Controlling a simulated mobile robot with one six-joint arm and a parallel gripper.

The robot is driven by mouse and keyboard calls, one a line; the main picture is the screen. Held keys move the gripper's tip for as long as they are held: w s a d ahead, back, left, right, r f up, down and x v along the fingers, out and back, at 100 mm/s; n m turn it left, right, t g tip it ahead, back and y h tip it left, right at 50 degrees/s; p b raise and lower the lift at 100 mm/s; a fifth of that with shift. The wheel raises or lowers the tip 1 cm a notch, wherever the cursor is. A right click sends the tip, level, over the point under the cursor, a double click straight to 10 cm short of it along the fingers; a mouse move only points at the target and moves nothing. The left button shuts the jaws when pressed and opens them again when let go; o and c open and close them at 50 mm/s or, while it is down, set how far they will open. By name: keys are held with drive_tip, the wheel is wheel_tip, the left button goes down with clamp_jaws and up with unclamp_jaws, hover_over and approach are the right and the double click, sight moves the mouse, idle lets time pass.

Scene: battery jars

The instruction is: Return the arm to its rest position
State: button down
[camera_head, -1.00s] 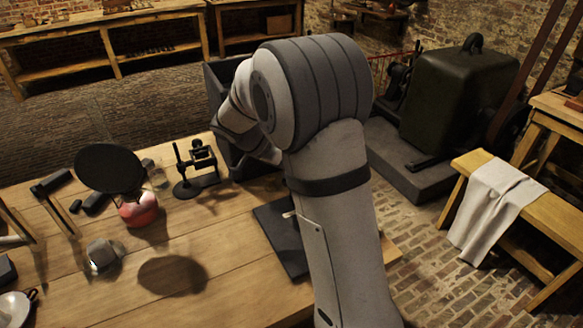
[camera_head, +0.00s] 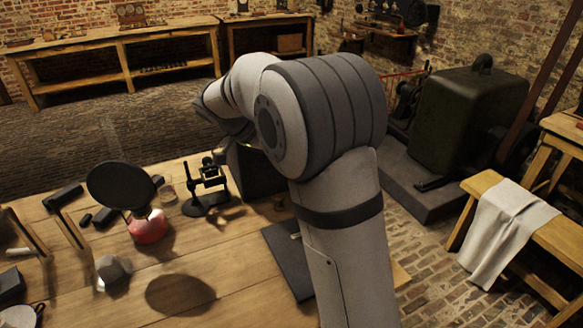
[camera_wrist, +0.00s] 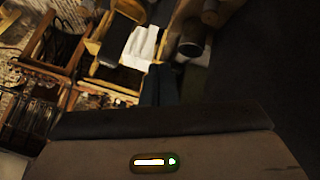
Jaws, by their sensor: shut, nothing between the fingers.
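My arm (camera_head: 340,230) rises from the bottom of the head view, with a thick grey-banded elbow joint (camera_head: 325,105). Its forearm folds back to the upper left, above the far edge of the bench. My gripper (camera_head: 220,118) is at the dark far end of the forearm, mostly turned away, and its fingertips are hidden. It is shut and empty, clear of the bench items. In the wrist view a dark housing with a small lit indicator (camera_wrist: 155,162) fills the bottom.
The wooden bench (camera_head: 95,235) holds a black disc (camera_head: 121,185) above a red-based jar (camera_head: 147,227), a black stand (camera_head: 208,187), and a dark flat plate (camera_head: 287,258). A dark green machine (camera_head: 465,110) and a cloth-draped wooden bench (camera_head: 510,230) stand at right.

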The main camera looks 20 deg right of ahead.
drive_tip(key=shift+a+r, duration=0.45)
drive_tip(key=s+n+t+y+p, duration=0.2)
drive_tip(key=s+n+y+p, duration=0.3)
drive_tip(key=s, duration=2.1)
drive_tip(key=n+y, duration=0.3)
drive_tip(key=n, duration=0.4)
drive_tip(key=shift+s+d+r, duration=0.15)
drive_tip(key=shift+d+r, duration=0.1)
drive_tip(key=shift+d, duration=0.1)
